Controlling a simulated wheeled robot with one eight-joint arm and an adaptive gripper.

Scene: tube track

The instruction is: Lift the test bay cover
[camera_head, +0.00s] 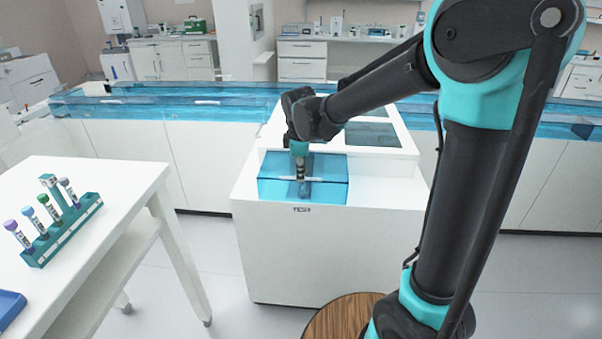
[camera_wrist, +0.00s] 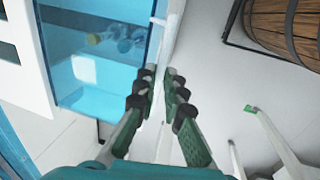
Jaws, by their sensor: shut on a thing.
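The test bay cover (camera_head: 325,184) is a clear blue box-shaped lid at the front of the white cabinet (camera_head: 340,255). It looks down over the bay, though my gripper hides part of it. In the wrist view the cover (camera_wrist: 85,72) fills the left side, and tubes with yellowish and blue ends (camera_wrist: 115,42) show through it. My gripper (camera_head: 301,180) points down at the middle of the cover's front. The exact contact is hard to see.
A white table (camera_head: 110,190) at the left holds a teal rack (camera_head: 65,232) with several capped tubes. A blue-walled track (camera_head: 170,105) runs behind the cabinet. A round wooden thing (camera_head: 340,318) stands on the floor before the cabinet, also in the wrist view (camera_wrist: 285,30).

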